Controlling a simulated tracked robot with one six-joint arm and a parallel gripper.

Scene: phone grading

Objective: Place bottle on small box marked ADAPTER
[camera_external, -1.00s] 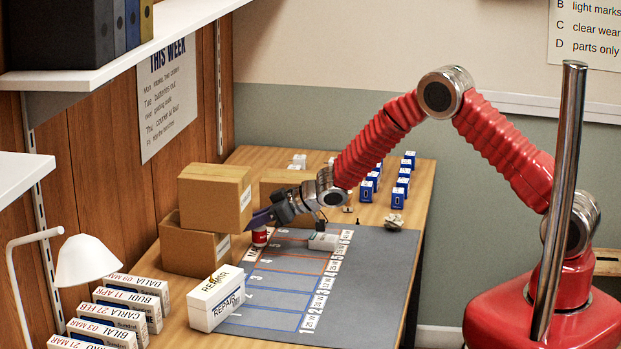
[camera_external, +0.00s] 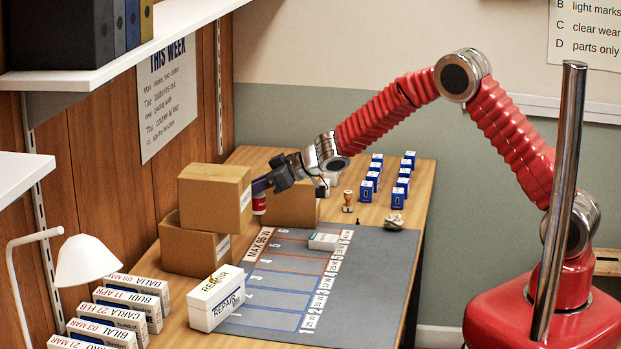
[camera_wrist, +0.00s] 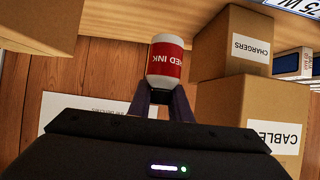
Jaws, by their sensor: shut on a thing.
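The bottle is white with a red band reading "RED INK"; it shows in the wrist view (camera_wrist: 165,64) and, small, in the external view (camera_external: 259,204). My gripper (camera_external: 261,189) is shut on the bottle, with the purple fingers (camera_wrist: 160,98) at its near end in the wrist view. The bottle hangs raised, beside the stacked cartons. A small flat white box (camera_external: 323,242) lies on the grey mat, below and to the right of the bottle. Its marking is too small to read, so I cannot tell if it says ADAPTER.
Stacked cartons (camera_external: 215,200) stand left of the bottle, and another carton (camera_external: 290,208) stands behind it. A REPAIR box (camera_external: 216,300) is at the mat's front left. Several blue boxes (camera_external: 397,198) and a stamp (camera_external: 348,200) stand at the back. The grey mat (camera_external: 375,290) is mostly clear.

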